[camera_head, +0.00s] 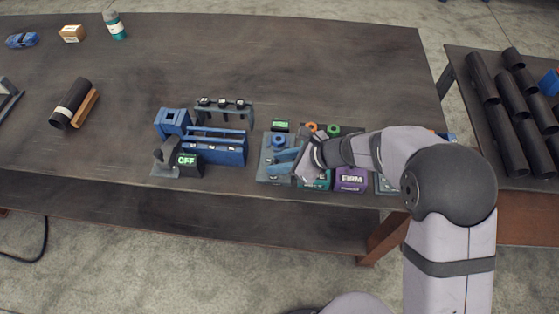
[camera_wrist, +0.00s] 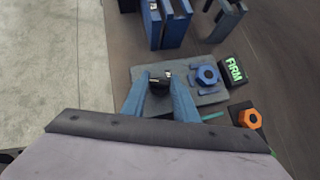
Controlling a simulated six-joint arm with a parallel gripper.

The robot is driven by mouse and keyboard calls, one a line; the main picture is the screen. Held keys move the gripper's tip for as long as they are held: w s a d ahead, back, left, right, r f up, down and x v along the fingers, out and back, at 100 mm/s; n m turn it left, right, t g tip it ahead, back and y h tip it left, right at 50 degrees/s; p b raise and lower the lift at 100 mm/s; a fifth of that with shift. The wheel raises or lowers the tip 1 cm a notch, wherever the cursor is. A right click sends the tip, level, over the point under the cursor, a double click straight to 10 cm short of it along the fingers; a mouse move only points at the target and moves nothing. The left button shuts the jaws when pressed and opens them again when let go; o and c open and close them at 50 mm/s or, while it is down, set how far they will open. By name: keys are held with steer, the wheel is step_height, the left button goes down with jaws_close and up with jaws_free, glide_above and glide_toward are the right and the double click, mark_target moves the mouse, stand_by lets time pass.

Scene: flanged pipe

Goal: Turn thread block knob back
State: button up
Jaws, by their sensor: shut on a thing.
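The thread block is a grey plate (camera_head: 265,172) with a blue hex nut (camera_head: 278,142) on it, near the front edge of the bench. In the wrist view the plate (camera_wrist: 207,98) lies under my fingers, and the blue hex nut (camera_wrist: 207,75) stands to their right. A small dark knob (camera_wrist: 158,84) sits between my two blue fingertips. My gripper (camera_wrist: 159,80) is shut on this knob. In the head view my gripper (camera_head: 284,158) reaches the plate from the right, and my wrist hides the knob there.
A sign reading FIRM (camera_wrist: 234,69) stands beyond the plate, with an orange nut (camera_wrist: 249,118) beside it. Left of the plate are a blue fixture (camera_head: 215,150) and an OFF sign (camera_head: 187,160). A purple FIRM block (camera_head: 351,179) is close on the right.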

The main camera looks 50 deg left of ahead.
steer(key=shift+w+a+r+n+g+p, duration=0.1)
steer(key=shift+n+g+p, duration=0.2)
steer(key=shift+n+p, duration=0.15)
steer(key=shift+w+a+n+g+h, duration=0.1)
steer(key=shift+n+g+h, duration=0.8)
steer(key=shift+n, duration=0.65)
steer(key=o, duration=1.1)
steer(key=shift+c, duration=0.2)
steer(key=b+v, duration=0.2)
steer(key=v, duration=0.5)
steer(key=shift+w, duration=0.1)
